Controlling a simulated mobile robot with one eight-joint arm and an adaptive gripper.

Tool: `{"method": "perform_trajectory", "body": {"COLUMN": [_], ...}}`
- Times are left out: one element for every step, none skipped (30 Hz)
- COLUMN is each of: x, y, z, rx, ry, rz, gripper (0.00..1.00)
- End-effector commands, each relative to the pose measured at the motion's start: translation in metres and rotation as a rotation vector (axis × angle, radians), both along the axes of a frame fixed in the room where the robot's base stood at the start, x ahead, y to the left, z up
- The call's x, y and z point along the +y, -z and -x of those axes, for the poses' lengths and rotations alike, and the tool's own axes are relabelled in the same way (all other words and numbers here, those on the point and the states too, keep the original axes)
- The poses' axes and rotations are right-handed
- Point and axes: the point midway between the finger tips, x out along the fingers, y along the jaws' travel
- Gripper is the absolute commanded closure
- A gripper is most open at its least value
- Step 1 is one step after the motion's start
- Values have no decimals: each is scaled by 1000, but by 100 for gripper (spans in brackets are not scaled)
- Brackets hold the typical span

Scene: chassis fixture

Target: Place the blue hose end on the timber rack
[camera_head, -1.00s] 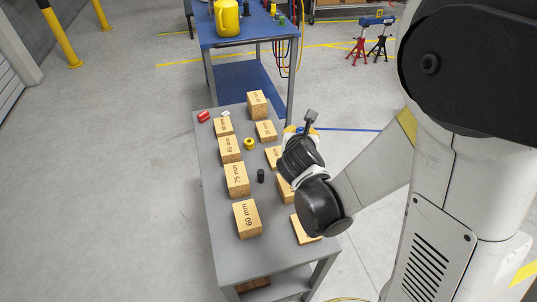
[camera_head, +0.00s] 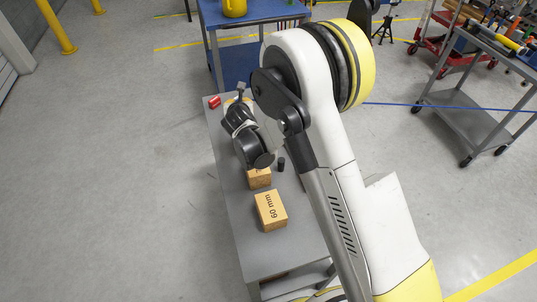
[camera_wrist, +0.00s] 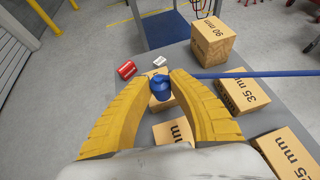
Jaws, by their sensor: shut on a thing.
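In the wrist view, my gripper (camera_wrist: 164,82) has its yellow fingers closed around the blue hose end (camera_wrist: 161,88). The blue hose (camera_wrist: 270,73) runs from it to the right. In the head view, the hose (camera_head: 430,109) stretches to the right past my arm. My arm mostly hides my gripper there, above the far part of the grey table (camera_head: 236,215). Timber blocks stand on the table, including the 90 mm block (camera_wrist: 211,45) and 35 mm block (camera_wrist: 243,91). A timber block (camera_wrist: 172,131) shows between and below the fingers. Whether the hose end touches timber, I cannot tell.
A red piece (camera_wrist: 126,70) and a small white piece (camera_wrist: 160,61) lie near the far left table edge. The 60 mm block (camera_head: 270,210) and a black cylinder (camera_head: 281,164) stand nearer. A blue bench (camera_head: 250,15) is behind.

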Motion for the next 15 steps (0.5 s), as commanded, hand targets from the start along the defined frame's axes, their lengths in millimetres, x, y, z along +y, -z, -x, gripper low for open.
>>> {"method": "perform_trajectory", "body": {"x": [-8, -13, -18, -21, -24, -25, -24, -22, -17, -12, -5, 5, 13, 21, 31], "y": [-1, -1, -1, -2, -2, -1, 1, 3, 7, 11, 15, 22, 27, 32, 38], "z": [17, 25, 35, 42, 48, 53, 56, 58, 59, 59, 59, 58, 57, 57, 56], "rx": [0, 0, 0, 0, 0, 0, 0, 0, 0, 1, 1, 1, 0, 0, 1], "ry": [2, 2, 4, 4, 5, 4, 4, 4, 3, 3, 3, 2, 2, 1, 2], "rz": [1, 1, 1, 1, 2, 2, 3, 3, 3, 3, 4, 3, 3, 4, 3], "gripper": [100, 100, 100, 100, 100, 100, 100, 100, 100, 100, 100, 100, 100, 100, 100]}}
